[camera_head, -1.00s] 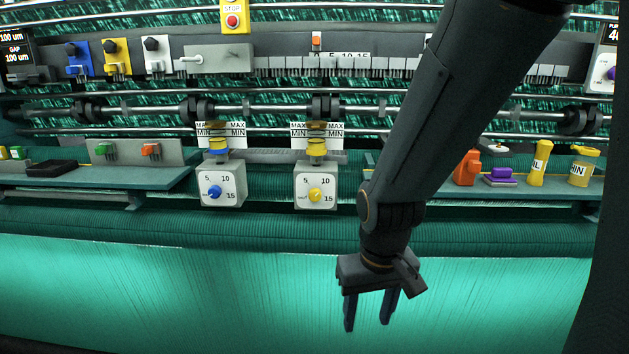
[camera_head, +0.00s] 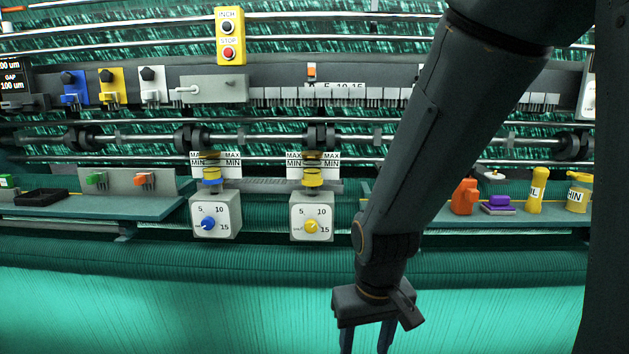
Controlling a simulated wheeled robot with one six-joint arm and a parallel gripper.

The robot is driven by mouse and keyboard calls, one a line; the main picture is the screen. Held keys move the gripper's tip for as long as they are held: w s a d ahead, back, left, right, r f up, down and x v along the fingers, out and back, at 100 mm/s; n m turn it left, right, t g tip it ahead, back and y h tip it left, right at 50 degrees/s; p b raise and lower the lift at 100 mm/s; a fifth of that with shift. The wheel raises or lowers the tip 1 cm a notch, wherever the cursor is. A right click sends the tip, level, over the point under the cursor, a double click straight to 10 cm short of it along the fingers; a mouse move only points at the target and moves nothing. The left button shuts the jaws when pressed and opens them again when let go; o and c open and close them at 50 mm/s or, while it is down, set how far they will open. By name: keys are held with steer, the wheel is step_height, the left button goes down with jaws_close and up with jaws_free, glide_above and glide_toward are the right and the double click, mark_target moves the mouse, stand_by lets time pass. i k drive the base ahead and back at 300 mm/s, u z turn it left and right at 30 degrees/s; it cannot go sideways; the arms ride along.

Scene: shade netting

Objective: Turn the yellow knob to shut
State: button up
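The yellow knob (camera_head: 311,226) sits on the face of a pale dial box (camera_head: 325,234) with a scale marked 5, 10 and 15 and small lettering at the left that looks like "shut". Which way its pointer faces is too small to tell for sure. My gripper (camera_head: 366,345) hangs below and to the right of this box, in front of the green netting. Its two blue-tipped fingers are apart with nothing seen between them, and the bottom picture edge cuts off their tips. It is not touching the knob.
A similar dial box with a blue knob (camera_head: 208,224) stands to the left. Above the boxes are MAX/MIN plates with a yellow collar (camera_head: 313,178) and a blue one. A shelf (camera_head: 540,212) at right bears an orange item (camera_head: 465,196) and yellow bottles. The space before the yellow knob looks clear.

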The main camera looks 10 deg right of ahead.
mark_target(311, 225)
steer(key=z, duration=3.05)
steer(key=k, duration=0.75)
steer(key=u, duration=2)
